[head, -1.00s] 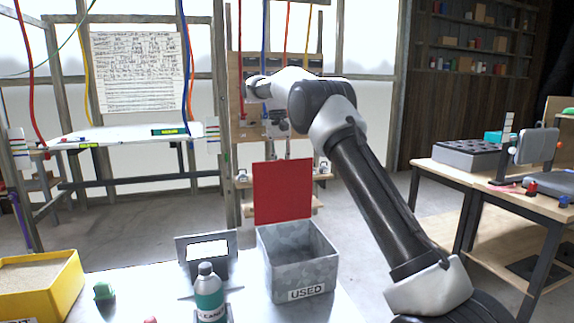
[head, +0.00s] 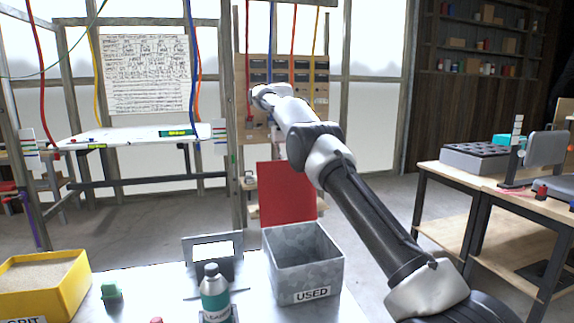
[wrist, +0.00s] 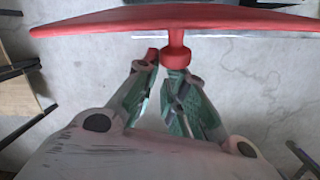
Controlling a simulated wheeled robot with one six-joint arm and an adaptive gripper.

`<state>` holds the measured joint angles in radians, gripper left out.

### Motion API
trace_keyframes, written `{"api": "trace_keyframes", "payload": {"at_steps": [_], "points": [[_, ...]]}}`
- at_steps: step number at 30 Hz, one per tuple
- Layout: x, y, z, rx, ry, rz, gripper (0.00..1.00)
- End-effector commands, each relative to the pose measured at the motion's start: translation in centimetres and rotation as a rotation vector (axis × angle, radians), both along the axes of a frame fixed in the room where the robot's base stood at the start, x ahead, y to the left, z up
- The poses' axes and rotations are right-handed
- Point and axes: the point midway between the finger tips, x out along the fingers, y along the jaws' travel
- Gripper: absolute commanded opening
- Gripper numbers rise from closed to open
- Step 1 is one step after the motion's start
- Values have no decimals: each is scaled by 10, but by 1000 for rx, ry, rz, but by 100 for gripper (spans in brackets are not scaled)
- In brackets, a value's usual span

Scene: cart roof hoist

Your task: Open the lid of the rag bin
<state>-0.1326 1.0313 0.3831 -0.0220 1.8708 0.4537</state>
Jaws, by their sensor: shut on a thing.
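The rag bin (head: 305,275) is the grey open-topped box marked "USED" on the near table in the head view. Its red lid (head: 286,192) stands up at the bin's far edge, and the opening is uncovered. In the wrist view the lid (wrist: 200,18) shows nearly edge-on across the top, with a red knob (wrist: 176,58) on its face. My gripper (wrist: 166,68) has its green-padded fingers close together at the knob and is shut on it. In the head view my arm reaches beyond the bin, and I cannot make out the fingers.
A cleaner bottle (head: 215,293) and a small grey stand (head: 212,258) are left of the bin. A yellow grit box (head: 45,285) sits at the far left of the table. A wooden bench (head: 480,195) stands at right. Hoses hang behind the arm.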

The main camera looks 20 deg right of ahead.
Motion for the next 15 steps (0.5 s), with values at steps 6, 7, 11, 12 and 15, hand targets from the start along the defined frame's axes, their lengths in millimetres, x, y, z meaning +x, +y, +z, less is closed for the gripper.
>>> {"api": "trace_keyframes", "payload": {"at_steps": [6,7,11,12,15], "points": [[-1,16,-9,17,14,15,0],[-1,16,-9,17,14,15,0],[-1,16,-9,18,14,15,19],[-1,16,-9,18,14,15,26],[-1,15,-8,17,13,15,44]]}}
